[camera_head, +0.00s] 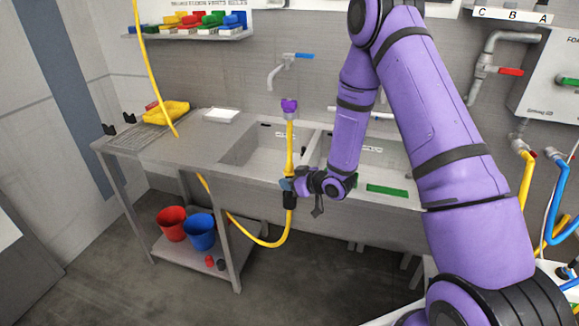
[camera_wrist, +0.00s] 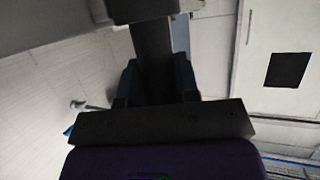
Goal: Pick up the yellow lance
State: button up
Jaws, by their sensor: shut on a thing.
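The yellow lance (camera_head: 290,150) stands upright in front of the sink, with a purple nozzle (camera_head: 289,105) at its top and a dark grip low down. My gripper (camera_head: 288,186) is shut on the dark grip, coming in from the right. A yellow hose (camera_head: 270,243) hangs from the lance's lower end and loops left. In the wrist view my gripper (camera_wrist: 158,85) has its fingers either side of a dark upright part (camera_wrist: 152,45) of the lance; the yellow shaft does not show there.
Behind the lance is a double steel sink (camera_head: 262,148) with a blue-handled tap (camera_head: 290,60). The worktop (camera_head: 165,150) at left bears a yellow item (camera_head: 166,112) and a white tray (camera_head: 222,115). A red bucket (camera_head: 171,224) and a blue bucket (camera_head: 201,231) stand below. Floor in front is clear.

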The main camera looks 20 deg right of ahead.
aim_at(289, 139)
jog(key=shift+r, duration=0.1)
notch_tip(289, 139, up, 15)
dwell(1.2)
jog(key=shift+o, duration=0.6)
jog(key=shift+c, duration=0.5)
jog(key=shift+f, duration=0.2)
dwell(0.3)
